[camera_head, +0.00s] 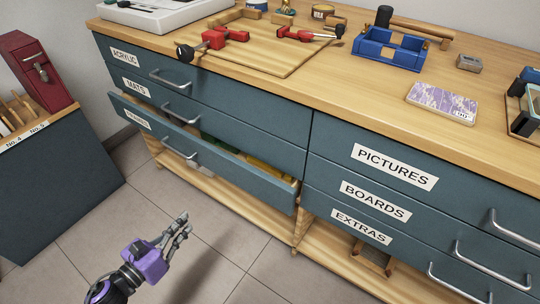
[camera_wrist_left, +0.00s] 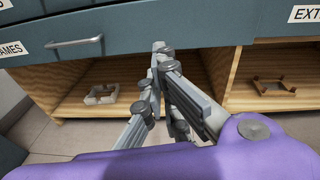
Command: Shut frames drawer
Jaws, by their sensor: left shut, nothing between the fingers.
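The frames drawer (camera_head: 225,167) is the lowest drawer of the left stack on the blue-grey cabinet. It stands partly pulled out, and green and yellow contents show inside. Its label (camera_head: 137,119) is partly readable, and its silver handle (camera_head: 180,148) is on the front. The drawer front (camera_wrist_left: 140,30) also shows at the top of the left wrist view. My left gripper (camera_head: 183,226) is shut and empty, in front of the drawer and apart from its handle in the head view. My right gripper is out of view.
Above are the shut-looking acrylic drawer (camera_head: 187,73) and mats drawer (camera_head: 215,115). Pictures, boards and extras drawers stand to the right. An open wooden shelf (camera_wrist_left: 55,100) lies below. A dark cabinet (camera_head: 55,180) stands at the left; tiled floor (camera_head: 225,225) lies clear between.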

